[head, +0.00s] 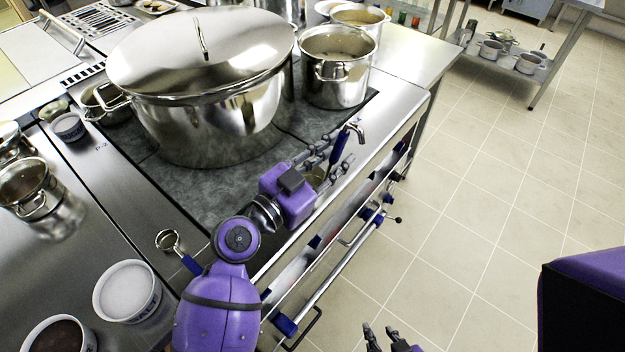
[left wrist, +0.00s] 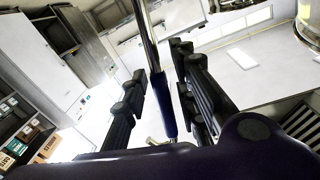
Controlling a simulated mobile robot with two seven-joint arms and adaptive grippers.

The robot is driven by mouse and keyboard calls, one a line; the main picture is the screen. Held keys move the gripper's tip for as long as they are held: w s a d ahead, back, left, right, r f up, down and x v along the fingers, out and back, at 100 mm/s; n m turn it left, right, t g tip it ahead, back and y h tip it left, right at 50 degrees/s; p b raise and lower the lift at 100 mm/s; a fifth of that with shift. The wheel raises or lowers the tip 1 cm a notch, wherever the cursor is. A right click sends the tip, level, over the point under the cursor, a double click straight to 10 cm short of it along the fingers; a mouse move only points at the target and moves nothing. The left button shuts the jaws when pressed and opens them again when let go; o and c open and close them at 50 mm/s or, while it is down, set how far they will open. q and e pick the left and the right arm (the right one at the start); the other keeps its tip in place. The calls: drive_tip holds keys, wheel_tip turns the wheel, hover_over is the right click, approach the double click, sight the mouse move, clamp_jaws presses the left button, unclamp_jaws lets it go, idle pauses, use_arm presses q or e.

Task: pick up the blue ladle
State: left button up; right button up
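A ladle with a blue handle (head: 339,149) and a bent steel hook end is at the front right edge of the stove. My left gripper (head: 331,160) is around this handle, with fingers on both sides. A steel shaft runs upward out of that view. The bowl cannot be made out. My right gripper (head: 386,342) is at the bottom edge of the head view, over the floor, with fingers apart and empty.
A large lidded stockpot (head: 215,120) and a smaller open pot (head: 337,72) stand on the dark stove top. Another blue-handled utensil (head: 190,264) lies near my left arm. White tubs (head: 127,292) stand at the lower left. A rail (head: 330,280) runs along the stove front.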

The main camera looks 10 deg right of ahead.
use_arm(q)
clamp_jaws()
drive_tip(key=shift+r, duration=0.1)
